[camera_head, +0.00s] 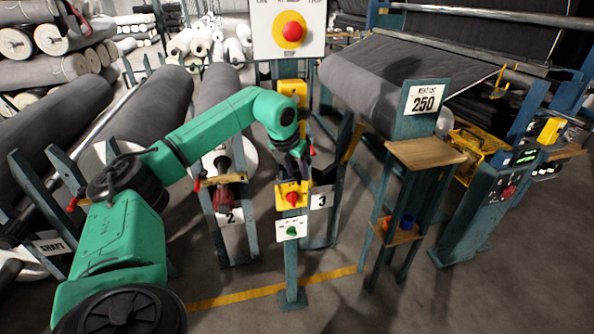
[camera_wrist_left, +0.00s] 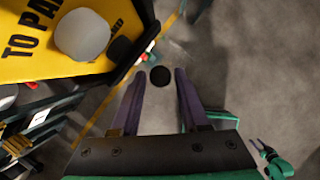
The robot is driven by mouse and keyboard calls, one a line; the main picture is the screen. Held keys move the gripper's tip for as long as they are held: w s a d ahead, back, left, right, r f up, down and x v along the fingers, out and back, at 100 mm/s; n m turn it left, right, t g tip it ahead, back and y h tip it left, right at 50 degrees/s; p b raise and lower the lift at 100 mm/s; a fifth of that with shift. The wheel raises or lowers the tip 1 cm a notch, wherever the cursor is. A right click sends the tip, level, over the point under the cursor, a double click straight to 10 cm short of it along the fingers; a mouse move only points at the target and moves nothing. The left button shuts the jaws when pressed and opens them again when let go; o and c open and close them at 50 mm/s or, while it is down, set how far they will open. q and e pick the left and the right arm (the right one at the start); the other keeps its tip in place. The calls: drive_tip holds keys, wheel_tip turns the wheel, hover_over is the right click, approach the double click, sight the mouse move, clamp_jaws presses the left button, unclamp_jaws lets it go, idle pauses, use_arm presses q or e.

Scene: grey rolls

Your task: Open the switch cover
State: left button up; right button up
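A post in the middle of the head view carries a yellow switch box with a red knob (camera_head: 292,197). A white plate with a green knob (camera_head: 291,230) is below it, and another yellow box (camera_head: 293,90) is higher up. I cannot tell which part is the switch cover. My left gripper (camera_head: 299,176) is just above the red-knob box. In the left wrist view, its two dark fingers (camera_wrist_left: 158,78) are apart, with a small black round thing (camera_wrist_left: 160,75) showing between them. A yellow lettered panel (camera_wrist_left: 30,62) with a pale round knob (camera_wrist_left: 82,35) is at upper left. My right gripper is not in view.
A large red button on a yellow ring (camera_head: 292,31) is at the top of the post. A wooden-topped stand (camera_head: 426,152) marked 250 is to the right. Dark rolls (camera_head: 146,112) lie to the left. The floor at lower right is clear.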

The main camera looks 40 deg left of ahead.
use_arm(q)
clamp_jaws()
idle(1.2)
